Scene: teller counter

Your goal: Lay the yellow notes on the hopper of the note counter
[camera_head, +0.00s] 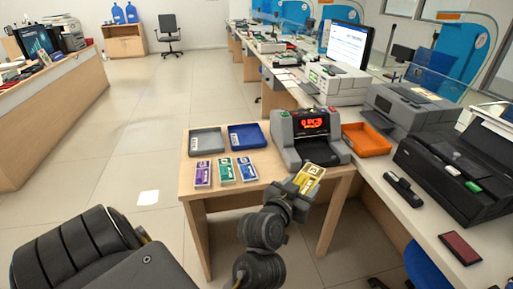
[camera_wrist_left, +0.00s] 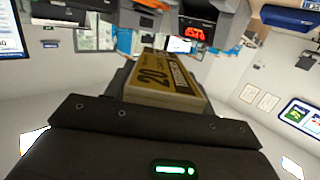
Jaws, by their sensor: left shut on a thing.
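The yellow notes (camera_head: 310,177) are a banded bundle. My left gripper (camera_head: 299,190) is shut on them and holds them, tilted, in front of the lower right part of the note counter in the head view. The bundle also shows in the left wrist view (camera_wrist_left: 160,78), with "20" printed on it, sticking out from the jaws. The grey note counter (camera_head: 288,143) stands on the wooden table with a lit red display. It shows beyond the notes in the left wrist view (camera_wrist_left: 216,30). I cannot tell whether notes and counter touch. My right gripper is not in view.
Purple (camera_head: 203,173), green (camera_head: 225,170) and blue (camera_head: 246,168) note bundles lie on the table (camera_head: 264,180). Behind them are a grey tray (camera_head: 207,141) and a blue tray (camera_head: 247,136). An orange tray (camera_head: 367,139) is right of the counter; printers stand farther right.

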